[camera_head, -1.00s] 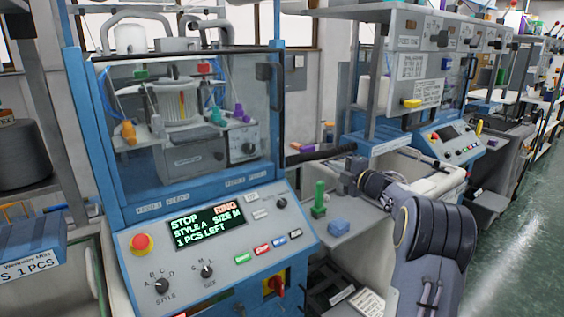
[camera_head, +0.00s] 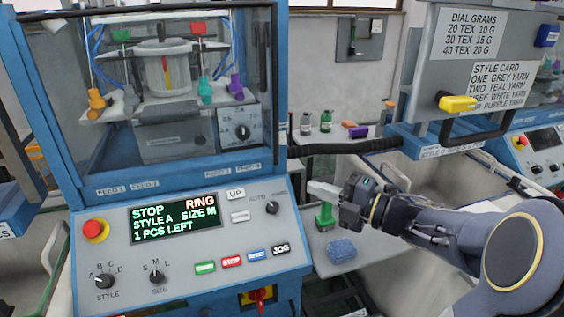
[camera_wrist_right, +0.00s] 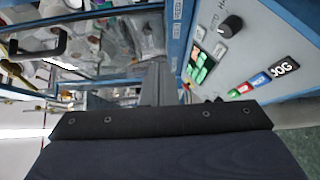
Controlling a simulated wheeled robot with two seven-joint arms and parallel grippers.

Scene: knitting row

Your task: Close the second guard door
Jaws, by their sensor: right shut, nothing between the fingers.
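The nearest knitting machine has a clear guard door (camera_head: 130,120) in a dark frame, with a black upright handle (camera_head: 262,60) at its right side. I cannot tell whether it is fully shut, nor which door counts as the second. My right gripper (camera_head: 322,188) is shut and empty. It points left, just right of the console's upper right corner, apart from the door handle. In the right wrist view, the shut fingers (camera_wrist_right: 155,85) show beside the console (camera_wrist_right: 235,60). My left gripper is not in view.
The console (camera_head: 175,240) has a screen, knobs, buttons and a red stop knob (camera_head: 95,230). A black bar (camera_head: 345,147) runs right of the machine. A grey style-card panel (camera_head: 470,60) stands right.

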